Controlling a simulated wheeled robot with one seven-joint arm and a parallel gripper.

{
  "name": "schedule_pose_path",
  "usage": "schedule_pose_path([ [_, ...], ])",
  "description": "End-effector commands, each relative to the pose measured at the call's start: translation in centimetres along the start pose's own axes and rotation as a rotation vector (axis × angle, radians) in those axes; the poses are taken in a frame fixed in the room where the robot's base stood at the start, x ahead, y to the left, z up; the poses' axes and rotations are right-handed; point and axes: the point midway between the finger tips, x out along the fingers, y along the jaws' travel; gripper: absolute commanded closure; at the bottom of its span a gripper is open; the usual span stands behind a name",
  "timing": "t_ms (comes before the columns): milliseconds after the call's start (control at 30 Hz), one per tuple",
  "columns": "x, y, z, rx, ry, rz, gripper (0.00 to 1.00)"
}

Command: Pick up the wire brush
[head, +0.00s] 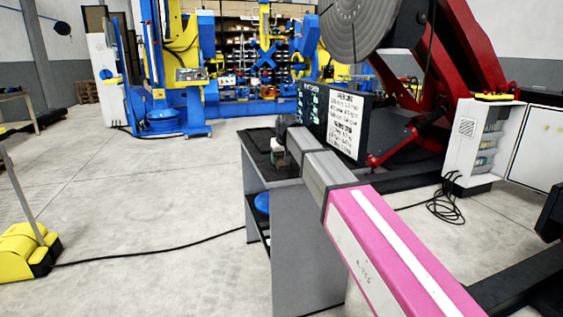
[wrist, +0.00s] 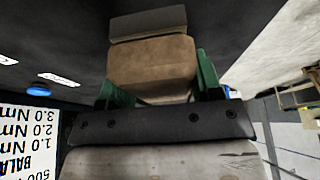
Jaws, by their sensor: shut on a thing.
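The wire brush (wrist: 150,65) shows in the wrist view as a brown wooden-looking block with a dark grey part at its far end. My gripper (wrist: 155,88) has green fingers on both sides of the brown block and is shut on it. In the head view my gripper (head: 281,146) is over the black top of the grey cart, partly hidden by my own arm. The brush cannot be made out clearly there. I cannot tell whether it touches the cart top.
The grey cart (head: 303,235) has a black top (head: 257,142) and a blue item (head: 262,202) on a lower shelf. The red positioner (head: 455,50) is at the right. Open floor (head: 150,200) lies left, crossed by a black cable.

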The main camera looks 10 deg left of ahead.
Motion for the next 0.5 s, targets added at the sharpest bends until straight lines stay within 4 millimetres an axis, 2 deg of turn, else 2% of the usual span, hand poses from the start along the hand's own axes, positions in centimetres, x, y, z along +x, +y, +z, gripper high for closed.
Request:
schedule_pose_path([
  [267,-0.4,0.0,-0.2,0.000,0.000,0.000,0.68],
  [367,-1.0,0.0,-0.4,0.000,0.000,0.000,0.68],
  [500,-2.8,0.0,-1.3,0.000,0.002,0.000,0.68],
])
